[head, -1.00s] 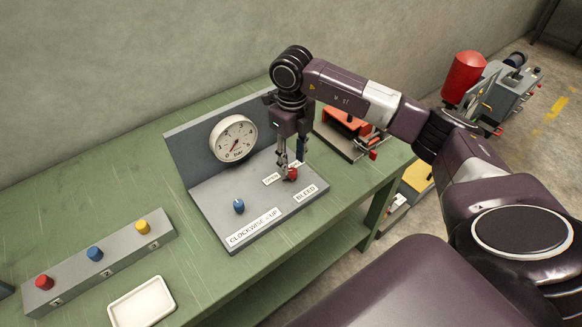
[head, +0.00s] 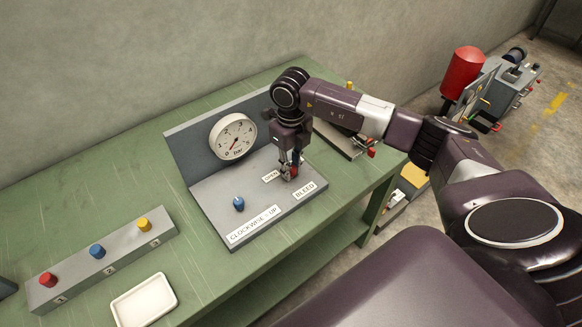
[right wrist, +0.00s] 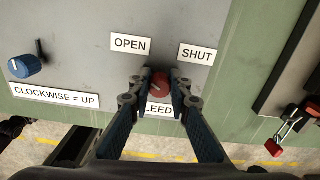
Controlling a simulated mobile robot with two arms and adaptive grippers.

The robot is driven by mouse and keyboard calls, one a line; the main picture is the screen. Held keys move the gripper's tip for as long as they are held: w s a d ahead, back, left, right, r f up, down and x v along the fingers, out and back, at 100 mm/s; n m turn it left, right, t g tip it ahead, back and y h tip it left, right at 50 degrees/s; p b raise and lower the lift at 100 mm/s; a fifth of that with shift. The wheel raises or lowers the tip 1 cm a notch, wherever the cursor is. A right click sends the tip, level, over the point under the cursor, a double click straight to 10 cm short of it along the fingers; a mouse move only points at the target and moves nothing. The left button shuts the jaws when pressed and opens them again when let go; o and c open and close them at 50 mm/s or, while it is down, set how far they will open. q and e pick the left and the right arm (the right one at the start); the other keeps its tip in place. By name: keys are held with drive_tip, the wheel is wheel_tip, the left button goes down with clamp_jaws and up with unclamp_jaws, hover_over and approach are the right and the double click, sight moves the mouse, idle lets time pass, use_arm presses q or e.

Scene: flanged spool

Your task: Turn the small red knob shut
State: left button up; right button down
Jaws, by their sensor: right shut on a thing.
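The small red knob (right wrist: 159,88) stands on the grey panel (head: 215,190), between the "BLEED" label and the "OPEN" and "SHUT" labels in the right wrist view. In the head view the red knob (head: 294,171) shows only partly behind the fingers. My right gripper (right wrist: 158,92) points down over the knob, with one finger on each side, and is shut on it. It also shows in the head view (head: 290,176). The fingers hide the knob's sides, and I cannot tell which label its mark points at. My left gripper is not in view.
A blue knob (head: 238,204) sits on the same panel, with a round gauge (head: 233,137) on its upright back. A box with red, blue and yellow buttons (head: 110,258) and a white tray (head: 144,301) stand to the left.

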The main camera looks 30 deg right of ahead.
drive_tip(key=shift+m, duration=0.4)
drive_tip(key=shift+m+b, duration=0.45)
drive_tip(key=shift+m, duration=0.55)
drive_tip(key=m, duration=0.2)
drive_tip(key=shift+d+m+b, duration=0.1)
drive_tip(key=shift+m+b, duration=0.2)
drive_tip(key=shift+m, duration=0.1)
drive_tip(key=m, duration=0.6)
drive_tip(key=shift+r+b, duration=0.1)
drive_tip(key=shift+b, duration=0.2)
drive_tip(key=m, duration=0.6)
drive_tip(key=shift+d+m, duration=0.1)
drive_tip(key=shift+m, duration=0.2)
drive_tip(key=m+p, duration=0.1)
drive_tip(key=m, duration=0.4)
drive_tip(key=shift+m, duration=0.3)
